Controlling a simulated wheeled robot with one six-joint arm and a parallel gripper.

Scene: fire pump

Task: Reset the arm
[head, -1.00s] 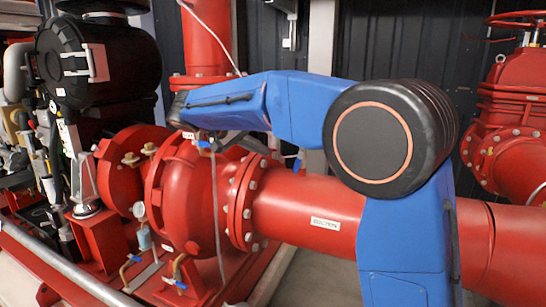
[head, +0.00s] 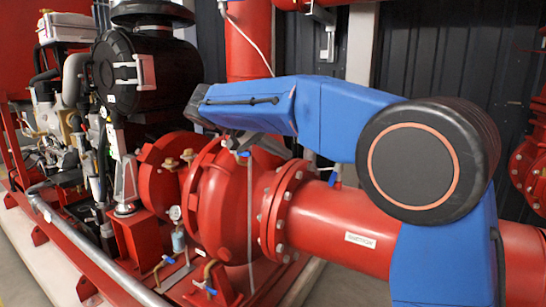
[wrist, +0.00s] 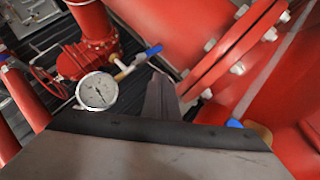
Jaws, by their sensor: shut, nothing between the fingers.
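My blue arm (head: 350,115) is bent across the head view, in front of the red pump (head: 228,200) and its suction pipe. My gripper lies at the far end of the forearm in the head view, mostly hidden by it. In the wrist view my gripper (wrist: 158,80) shows as one dark, narrow pair of fingers, shut and empty. The fingers point towards red pipework, beside a bolted red flange (wrist: 235,60); I cannot tell how close they are.
A round pressure gauge (wrist: 97,91) is left of my gripper in the wrist view, with a blue-handled valve (wrist: 140,58) behind it. A black engine housing (head: 130,70) stands left of my arm. A grey rail (head: 95,250) runs along the front left.

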